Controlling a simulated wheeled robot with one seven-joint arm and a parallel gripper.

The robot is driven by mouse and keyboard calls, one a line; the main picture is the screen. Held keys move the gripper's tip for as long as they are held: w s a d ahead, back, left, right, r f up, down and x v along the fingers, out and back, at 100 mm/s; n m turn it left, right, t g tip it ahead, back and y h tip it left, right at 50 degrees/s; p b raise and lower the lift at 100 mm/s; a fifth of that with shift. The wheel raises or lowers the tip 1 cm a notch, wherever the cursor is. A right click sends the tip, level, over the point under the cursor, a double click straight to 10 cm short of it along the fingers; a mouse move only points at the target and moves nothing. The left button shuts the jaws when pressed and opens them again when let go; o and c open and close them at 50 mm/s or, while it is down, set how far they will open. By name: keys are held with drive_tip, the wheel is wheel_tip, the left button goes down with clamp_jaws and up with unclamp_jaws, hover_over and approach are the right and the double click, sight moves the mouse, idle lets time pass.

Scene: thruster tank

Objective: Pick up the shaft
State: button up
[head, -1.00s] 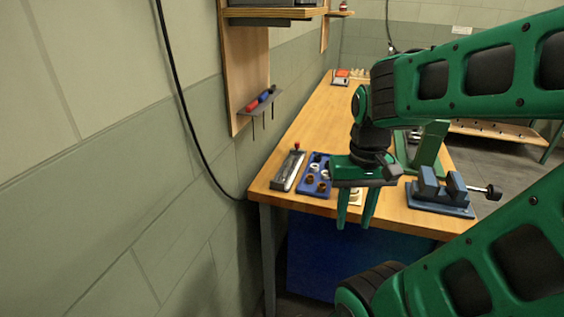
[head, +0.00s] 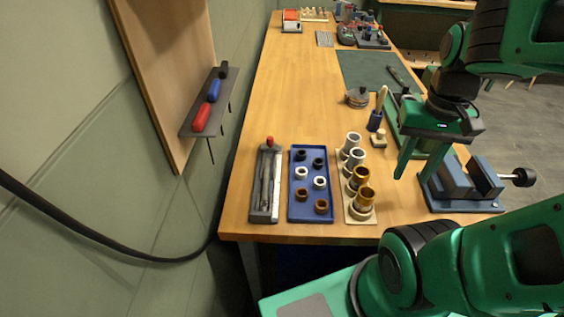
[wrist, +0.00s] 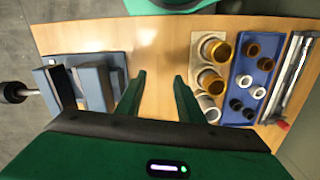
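A slim grey metal rod, which looks like the shaft (head: 265,187), lies lengthwise in a narrow grey holder (head: 274,210) with a red knob at its far end. The holder is at the bench's left front. The rod (wrist: 291,72) also shows at the right edge of the wrist view. My gripper (head: 413,175) is open and empty, fingers pointing down. It is above the bench's right side, near the vise and well right of the rod. In the wrist view the fingertips (wrist: 158,76) are apart with bare bench between them.
Beside the holder are a blue tray (head: 311,214) of rings and a pale rack (head: 350,214) of metal and brass cups. A blue-grey vise (head: 462,185) stands at the right front. A tool shelf (head: 210,105) is on the left wall. The bench middle (head: 290,90) is clear.

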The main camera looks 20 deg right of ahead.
drive_tip(key=shift+w, duration=0.35)
drive_tip(key=shift+w+a, duration=0.1)
